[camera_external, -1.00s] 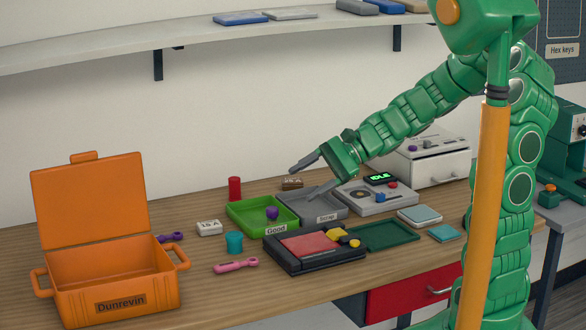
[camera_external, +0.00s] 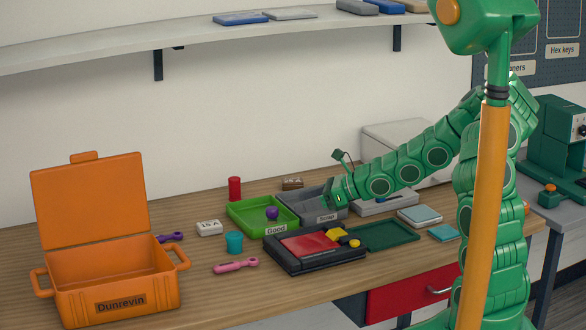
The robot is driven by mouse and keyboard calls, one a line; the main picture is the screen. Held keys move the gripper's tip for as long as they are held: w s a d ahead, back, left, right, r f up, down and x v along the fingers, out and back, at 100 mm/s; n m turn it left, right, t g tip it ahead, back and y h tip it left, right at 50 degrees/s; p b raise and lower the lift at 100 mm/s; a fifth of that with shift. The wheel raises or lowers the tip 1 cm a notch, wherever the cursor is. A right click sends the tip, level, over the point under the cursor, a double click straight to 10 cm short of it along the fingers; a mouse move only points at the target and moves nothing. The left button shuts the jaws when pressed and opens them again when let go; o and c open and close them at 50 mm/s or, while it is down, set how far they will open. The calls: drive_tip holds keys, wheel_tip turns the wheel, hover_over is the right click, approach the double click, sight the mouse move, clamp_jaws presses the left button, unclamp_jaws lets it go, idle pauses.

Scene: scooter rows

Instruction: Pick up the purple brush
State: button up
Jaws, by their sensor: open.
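The purple brush (camera_external: 171,237) lies on the wooden bench just right of the open orange case. Its left end is hidden behind the case. My gripper (camera_external: 332,182) is open, over the right part of the grey tray marked "Scrap" (camera_external: 324,218), well to the right of the brush. One finger points up and the other is hard to make out against the tray. I see nothing held in it.
The orange case (camera_external: 118,304) stands at the left. A white block (camera_external: 209,228), teal cup (camera_external: 234,243), pink brush-like tool (camera_external: 236,266), red cylinder (camera_external: 235,189) and green "Good" tray (camera_external: 247,222) stand between the brush and my gripper. A black device (camera_external: 312,264) is in front.

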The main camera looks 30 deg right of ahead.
sight(277, 208)
drive_tip(key=shift+x, duration=3.8)
drive_tip(key=shift+w+d+r, duration=0.1)
drive_tip(key=shift+w, duration=0.05)
drive_tip(key=c, duration=1.1)
